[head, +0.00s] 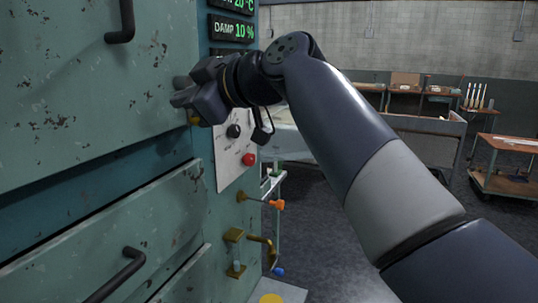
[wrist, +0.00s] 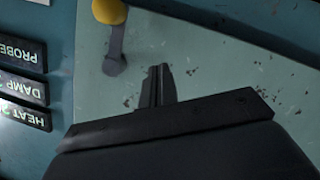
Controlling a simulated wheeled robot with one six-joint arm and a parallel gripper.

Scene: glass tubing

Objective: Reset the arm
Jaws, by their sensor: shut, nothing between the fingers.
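My arm reaches in from the right in the head view. My gripper (head: 181,96) is in front of the green machine's side, close to the edge of its upper panel. In the wrist view my gripper (wrist: 158,72) has its two fingers together, with nothing between them. Beyond the fingers is a worn green panel (wrist: 225,65) with a yellow-knobbed lever (wrist: 110,12). Whether the fingers touch the panel I cannot tell.
The green machine (head: 80,90) fills the left, with black handles (head: 121,22), a red button (head: 249,159), an orange-handled valve (head: 277,204) and lit displays (head: 232,31). Benches (head: 405,90) and a wooden cart (head: 508,184) stand behind. Dark floor (head: 320,215) lies open between.

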